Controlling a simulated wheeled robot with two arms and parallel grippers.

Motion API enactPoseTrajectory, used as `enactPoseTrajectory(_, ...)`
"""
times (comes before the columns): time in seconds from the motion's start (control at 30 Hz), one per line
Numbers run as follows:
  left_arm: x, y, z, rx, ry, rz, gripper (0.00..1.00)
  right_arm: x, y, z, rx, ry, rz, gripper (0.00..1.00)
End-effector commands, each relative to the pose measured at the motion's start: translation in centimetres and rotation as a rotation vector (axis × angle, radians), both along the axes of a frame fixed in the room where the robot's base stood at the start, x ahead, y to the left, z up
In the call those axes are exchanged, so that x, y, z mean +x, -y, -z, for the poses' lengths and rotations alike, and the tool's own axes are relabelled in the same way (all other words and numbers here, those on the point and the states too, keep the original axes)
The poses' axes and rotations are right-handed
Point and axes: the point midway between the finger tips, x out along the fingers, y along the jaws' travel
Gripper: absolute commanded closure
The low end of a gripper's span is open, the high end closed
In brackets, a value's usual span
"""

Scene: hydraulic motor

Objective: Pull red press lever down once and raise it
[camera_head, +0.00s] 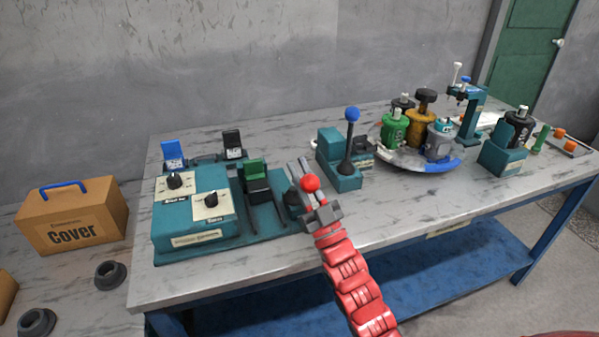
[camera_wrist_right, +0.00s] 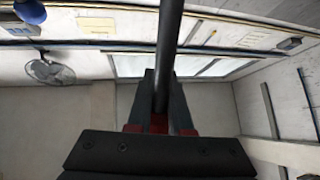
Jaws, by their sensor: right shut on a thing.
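The red press lever shows its round red knob (camera_head: 311,184) at the front middle of the table, beside the teal press base plate. Most of its shaft is hidden by my gripper in the head view. My right gripper (camera_head: 304,183) reaches up from the front and is shut on the lever. In the right wrist view the lever's dark rod (camera_wrist_right: 170,45) runs down between the two fingers (camera_wrist_right: 160,100). My left gripper is out of view.
A teal control box (camera_head: 193,212) with two knobs stands left of the lever. A blue-knobbed lever unit (camera_head: 343,180) stands close behind on the right. A round tray (camera_head: 388,157) holds several colored motors. An orange Cover box (camera_head: 72,216) is at far left.

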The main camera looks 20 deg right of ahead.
Motion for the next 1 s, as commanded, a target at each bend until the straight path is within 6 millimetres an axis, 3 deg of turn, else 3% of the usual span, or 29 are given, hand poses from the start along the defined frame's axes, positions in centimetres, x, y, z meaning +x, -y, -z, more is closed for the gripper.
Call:
enactPoseTrajectory(0.13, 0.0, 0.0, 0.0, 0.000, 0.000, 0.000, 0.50, -0.1, -0.1, 0.0, 0.000, 0.003, -0.001, 1.00)
enactPoseTrajectory(0.17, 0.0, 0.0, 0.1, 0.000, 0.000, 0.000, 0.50, -0.1, -0.1, 0.0, 0.000, 0.003, -0.001, 0.78)
enactPoseTrajectory(0.3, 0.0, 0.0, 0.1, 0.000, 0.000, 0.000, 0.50, -0.1, -0.1, 0.1, -0.001, 0.001, -0.001, 0.53)
enactPoseTrajectory(0.73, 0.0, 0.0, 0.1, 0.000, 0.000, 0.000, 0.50, -0.6, 0.2, 0.8, 0.000, -0.003, 0.000, 0.52)
enactPoseTrajectory(0.87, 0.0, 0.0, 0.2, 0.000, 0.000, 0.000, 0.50, -2.3, 0.7, 2.4, 0.000, -0.005, 0.003, 0.52)
enactPoseTrajectory(1.0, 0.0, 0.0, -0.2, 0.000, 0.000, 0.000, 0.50, -5.9, 1.8, 2.2, 0.000, -0.003, 0.005, 0.52)
